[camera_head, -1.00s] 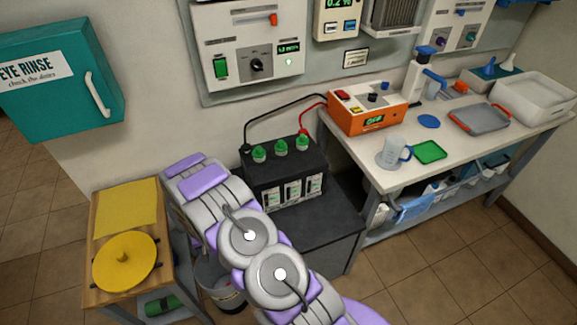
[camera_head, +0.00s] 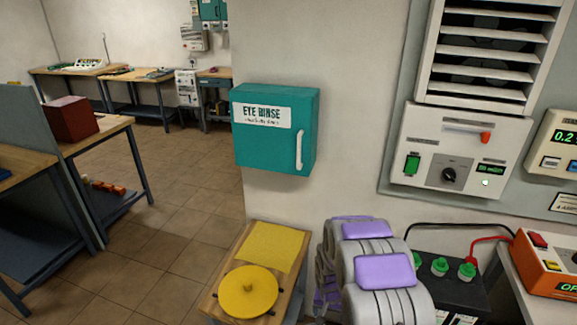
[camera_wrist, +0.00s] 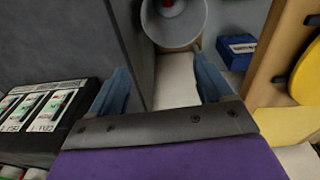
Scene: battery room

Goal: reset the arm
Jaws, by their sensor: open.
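My gripper (camera_wrist: 163,80) shows in the wrist view with its two blue-grey fingers wide apart and nothing between them. The gripper itself is not visible in the head view; only my folded grey and purple arm links show at the bottom, between the wooden stand and the battery. In the wrist view, a black battery (camera_wrist: 45,115) lies to the left of the fingers, and a yellow sheet (camera_wrist: 285,125) to the right. A pale surface and a grey cone-shaped thing (camera_wrist: 175,22) appear beyond the fingers.
A small wooden stand (camera_head: 222,268) holds a yellow sheet and a round yellow lid (camera_head: 248,291). A teal eye rinse cabinet (camera_head: 275,130) hangs above. The battery (camera_head: 455,285) and orange charger (camera_head: 545,265) are at right. Workbenches line the left; tiled floor between is clear.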

